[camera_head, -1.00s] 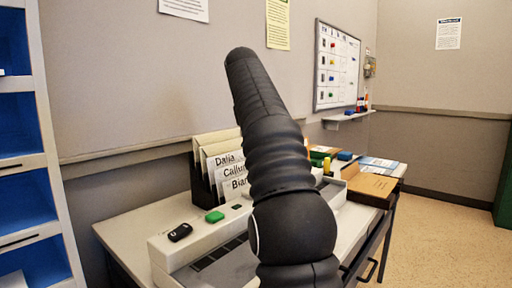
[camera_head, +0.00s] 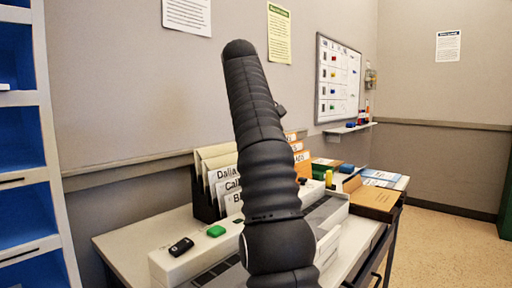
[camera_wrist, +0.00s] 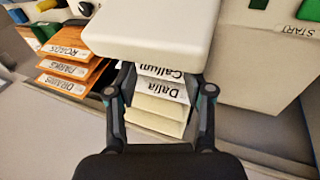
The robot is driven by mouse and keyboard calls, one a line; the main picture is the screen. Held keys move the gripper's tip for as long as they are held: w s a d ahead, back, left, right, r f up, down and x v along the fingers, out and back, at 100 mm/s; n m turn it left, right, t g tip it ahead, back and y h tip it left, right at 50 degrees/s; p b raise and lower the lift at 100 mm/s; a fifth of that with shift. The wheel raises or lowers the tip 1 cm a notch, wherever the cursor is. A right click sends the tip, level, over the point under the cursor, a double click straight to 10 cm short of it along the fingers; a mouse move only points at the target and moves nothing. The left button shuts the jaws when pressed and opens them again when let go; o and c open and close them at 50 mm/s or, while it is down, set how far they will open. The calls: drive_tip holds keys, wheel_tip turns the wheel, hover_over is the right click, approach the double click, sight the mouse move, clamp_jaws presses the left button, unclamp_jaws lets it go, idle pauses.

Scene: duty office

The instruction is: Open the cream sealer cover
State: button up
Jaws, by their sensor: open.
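A cream slab with rounded corners, which looks like the sealer cover (camera_wrist: 150,28), fills the top middle of the wrist view. My gripper (camera_wrist: 160,82) is open, its two fingers apart just below the slab's near edge. Nothing is seen held between them. Whether the fingertips touch the slab I cannot tell. In the head view a long cream unit (camera_head: 163,264) lies on the desk, partly behind my arm. My arm hides its middle, and my gripper cannot be made out there.
Name folders (camera_head: 222,176) stand in a black rack at the wall; they also show beyond my fingers (camera_wrist: 158,108).

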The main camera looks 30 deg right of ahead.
drive_tip(key=s+a, duration=0.8)
drive_tip(key=a, duration=0.1)
idle(0.5)
idle(0.4)
